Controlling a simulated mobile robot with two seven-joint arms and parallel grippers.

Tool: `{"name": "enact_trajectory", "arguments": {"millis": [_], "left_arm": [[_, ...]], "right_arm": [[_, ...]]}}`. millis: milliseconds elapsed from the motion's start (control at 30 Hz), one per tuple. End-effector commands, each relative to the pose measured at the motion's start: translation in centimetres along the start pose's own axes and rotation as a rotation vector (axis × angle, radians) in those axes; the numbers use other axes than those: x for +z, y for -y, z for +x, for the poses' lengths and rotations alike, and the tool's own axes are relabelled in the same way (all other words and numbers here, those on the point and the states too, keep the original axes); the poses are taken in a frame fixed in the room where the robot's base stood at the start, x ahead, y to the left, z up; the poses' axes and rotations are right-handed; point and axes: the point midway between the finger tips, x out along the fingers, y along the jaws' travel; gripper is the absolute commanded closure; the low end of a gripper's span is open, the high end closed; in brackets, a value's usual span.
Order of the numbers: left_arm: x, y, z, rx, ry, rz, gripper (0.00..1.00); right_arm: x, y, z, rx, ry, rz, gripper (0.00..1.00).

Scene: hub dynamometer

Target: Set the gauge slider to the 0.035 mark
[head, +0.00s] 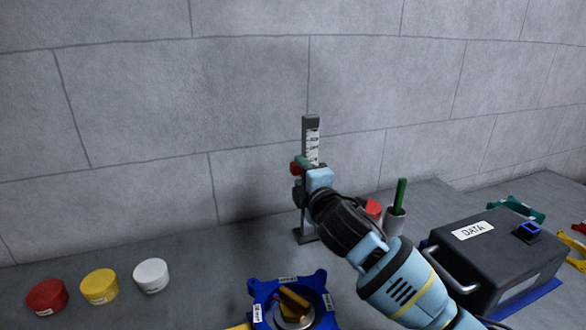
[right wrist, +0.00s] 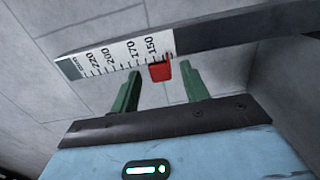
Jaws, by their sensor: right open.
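The upright gauge (head: 311,143) stands near the wall in the head view, with a white scale (right wrist: 108,55) that fills the upper part of the right wrist view. My left gripper is not in view.
Red (head: 46,295), yellow (head: 99,286) and white (head: 151,275) round containers stand at the left. A blue fixture (head: 318,281) is at the front. A dark DATA case (head: 455,255) and a cup (head: 395,221) with a green stick are at the right.

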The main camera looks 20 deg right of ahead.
Motion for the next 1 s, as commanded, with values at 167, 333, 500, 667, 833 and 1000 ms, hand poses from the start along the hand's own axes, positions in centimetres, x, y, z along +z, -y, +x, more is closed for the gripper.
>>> {"name": "enact_trajectory", "arguments": {"millis": [167, 333, 500, 667, 833, 1000], "left_arm": [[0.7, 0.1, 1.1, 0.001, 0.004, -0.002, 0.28], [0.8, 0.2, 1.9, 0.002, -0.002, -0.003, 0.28], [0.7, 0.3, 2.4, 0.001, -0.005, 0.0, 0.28], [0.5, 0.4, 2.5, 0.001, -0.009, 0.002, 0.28], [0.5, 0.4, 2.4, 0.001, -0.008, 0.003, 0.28], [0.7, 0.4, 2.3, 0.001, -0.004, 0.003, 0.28]], "right_arm": [[-0.1, 0.5, 2.5, -0.002, -0.001, 0.001, 0.55], [-0.1, 0.4, 4.2, -0.003, -0.001, 0.0, 0.55], [-0.1, 0.2, 5.1, -0.001, -0.001, 0.0, 0.55], [-0.1, 0.1, 5.2, 0.0, -0.002, 0.0, 0.55], [-0.1, 0.0, 5.2, 0.0, -0.001, 0.0, 0.55], [-0.1, 0.0, 5.2, 0.0, -0.001, 0.0, 0.77]]}}
